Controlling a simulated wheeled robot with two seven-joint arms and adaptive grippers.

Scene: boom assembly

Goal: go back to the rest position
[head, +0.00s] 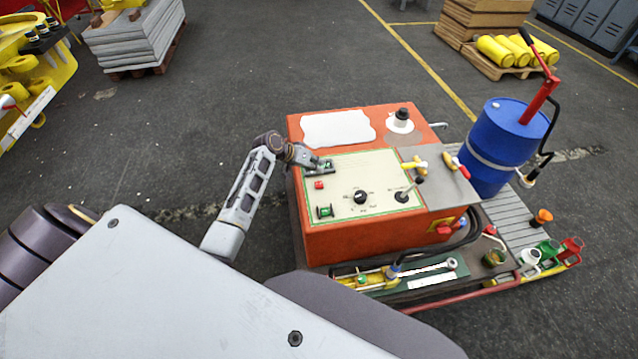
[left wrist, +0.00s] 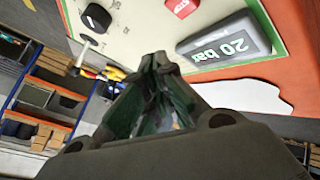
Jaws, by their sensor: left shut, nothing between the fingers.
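My left gripper (head: 318,165) is at the left part of the cream control panel (head: 375,168) on top of the orange machine (head: 330,240). Its fingers are closed together and empty, as the left wrist view (left wrist: 158,75) also shows. They are close to a grey display reading "20 bar" (left wrist: 225,45). A red button (head: 319,185) and a black knob (head: 361,197) are on the panel near the fingers. I cannot tell whether the fingertips touch the panel. My right gripper is not in view.
A blue drum (head: 505,150) with a red-handled pump stands right of the machine. A wrench (head: 430,270) lies on the cart's front ledge. Yellow cylinders (head: 515,50) lie on a pallet at the back. The dark floor left of the machine is clear.

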